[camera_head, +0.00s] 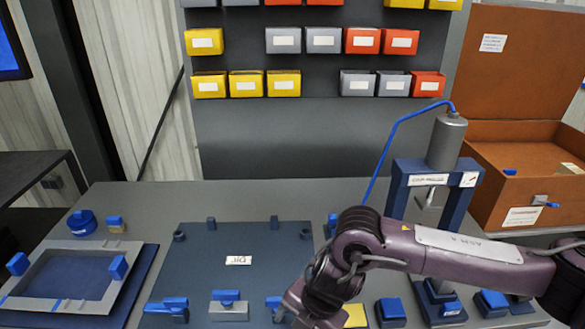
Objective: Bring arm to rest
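My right arm (465,262) is purple-grey and comes in from the right edge. It reaches left over the grey workbench, bends, and drops toward the bottom edge. The hand end of my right arm, with the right gripper (296,308), is low in the picture, over or near the front of the dark blue mat (200,262). Its fingers cannot be made out, so I cannot tell if they hold anything. My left arm and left gripper are not in view.
A blue press (399,190) with a grey cylinder stands behind my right arm. A tray-like frame (30,278) with blue clamps lies at the left. Blue-topped fixtures (228,306) line the front. An open brown box (517,190) is at the right; bins (283,40) hang behind.

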